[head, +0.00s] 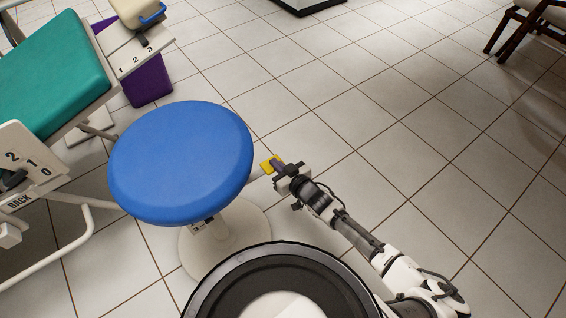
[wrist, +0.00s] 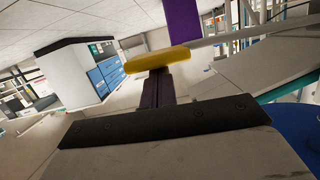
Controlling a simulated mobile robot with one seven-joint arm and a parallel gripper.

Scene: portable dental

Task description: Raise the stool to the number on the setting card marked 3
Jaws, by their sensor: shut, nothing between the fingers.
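The stool has a round blue seat (head: 180,160) on a white column and a round pale base (head: 255,222). Black marks show on the column just under the seat, too small to read. A yellow lever paddle (head: 267,166) sticks out on the stool's right side. My gripper (head: 280,168) is shut at the paddle. In the wrist view the shut fingers (wrist: 158,88) end at the yellow paddle (wrist: 157,60), beneath it in the picture. The blue seat's edge (wrist: 296,122) shows at right. No setting card can be made out.
A teal dental chair (head: 50,75) with a plate marked BACK and 2, 1, 0 (head: 30,165) stands at left. A panel marked 1 2 3 (head: 135,58) and a purple box (head: 148,85) are behind.

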